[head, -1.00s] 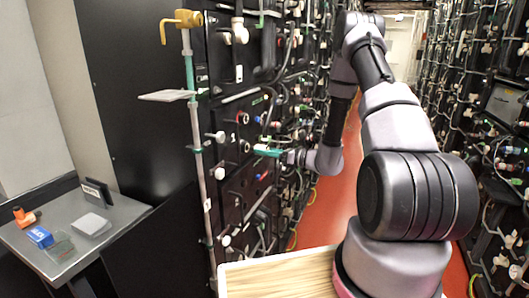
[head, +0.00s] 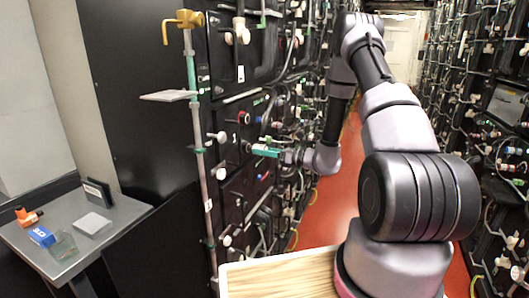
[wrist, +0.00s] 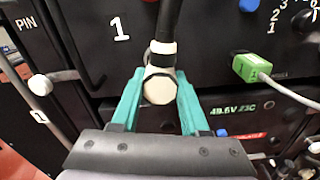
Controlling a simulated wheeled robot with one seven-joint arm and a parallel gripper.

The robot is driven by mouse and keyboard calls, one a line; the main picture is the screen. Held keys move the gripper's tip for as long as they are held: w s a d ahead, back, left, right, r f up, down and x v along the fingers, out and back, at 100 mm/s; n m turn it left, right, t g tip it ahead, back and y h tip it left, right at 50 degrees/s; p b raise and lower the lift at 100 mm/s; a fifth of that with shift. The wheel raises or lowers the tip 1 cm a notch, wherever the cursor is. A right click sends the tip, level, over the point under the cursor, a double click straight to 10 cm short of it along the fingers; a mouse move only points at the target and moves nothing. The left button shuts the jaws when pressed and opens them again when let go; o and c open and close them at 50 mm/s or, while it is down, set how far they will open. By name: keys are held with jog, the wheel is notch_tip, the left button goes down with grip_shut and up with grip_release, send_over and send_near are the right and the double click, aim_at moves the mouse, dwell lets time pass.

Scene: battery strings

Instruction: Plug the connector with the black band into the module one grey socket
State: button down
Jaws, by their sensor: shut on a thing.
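My gripper (wrist: 158,80) has teal fingers, shut on a cream connector with a black band (wrist: 159,88) in the wrist view. A thick black cable runs up from the connector. The connector is in front of a black module panel marked with a white "1" (wrist: 119,29). I cannot tell whether it touches the panel. I cannot make out the grey socket; the connector and fingers cover part of the panel. In the head view my gripper (head: 264,151) is at the left rack's face, and the connector is too small to make out.
A green plug (wrist: 246,68) with a grey cable is to the right of the connector, and a white knob (wrist: 40,86) to the left. A vertical pipe (head: 200,160) stands at the rack's near edge. A side table (head: 110,222) holds small items. The red aisle floor is clear.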

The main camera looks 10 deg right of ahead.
jog(key=shift+x, duration=1.15)
jog(key=shift+c, duration=1.6)
grip_release()
